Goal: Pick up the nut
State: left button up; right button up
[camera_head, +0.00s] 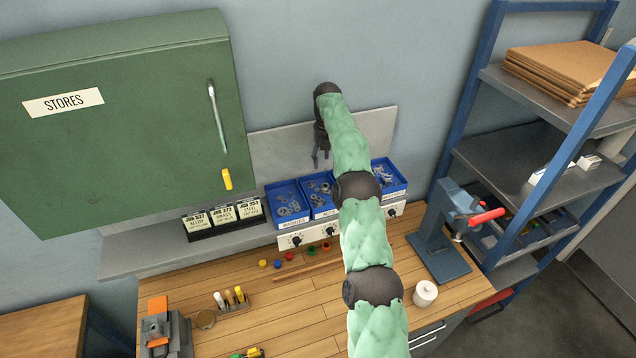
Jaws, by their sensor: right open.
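Small grey metal pieces (321,187) lie in the middle blue bin (323,211), partly behind my right arm; no single nut can be made out. The left blue bin (290,221) has a label that seems to read washers and holds ring-shaped pieces (289,206). The right blue bin (399,190) holds more small grey pieces (386,174). My right gripper (320,161) is open, its fingers pointing down above and behind the middle bin, apart from the pieces. My left gripper is out of view.
The bins stand on a white unit with black knobs (293,241). Job cards (223,215) stand to the left, below the green stores cabinet (120,110). A blue press (440,235) and shelving (520,150) are at the right. Coloured caps (277,263) lie on the wooden bench (270,310).

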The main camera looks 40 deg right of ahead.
aim_at(325, 185)
jog(key=f, duration=0.1)
jog(key=s+f, duration=0.1)
jog(key=f, duration=0.2)
jog(key=shift+s, duration=0.25)
jog(key=shift+w+f, duration=0.25)
jog(key=shift+w+a+f, duration=0.1)
jog(key=shift+w+f, duration=0.05)
jog(key=shift+f, duration=0.2)
jog(key=f, duration=0.2)
jog(key=f+p, duration=0.1)
jog(key=shift+a+f, duration=0.2)
jog(key=shift+f, duration=0.6)
jog(key=shift+r, duration=0.1)
jog(key=c, duration=0.6)
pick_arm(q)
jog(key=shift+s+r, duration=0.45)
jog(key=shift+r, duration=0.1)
pick_arm(e)
grip_shut()
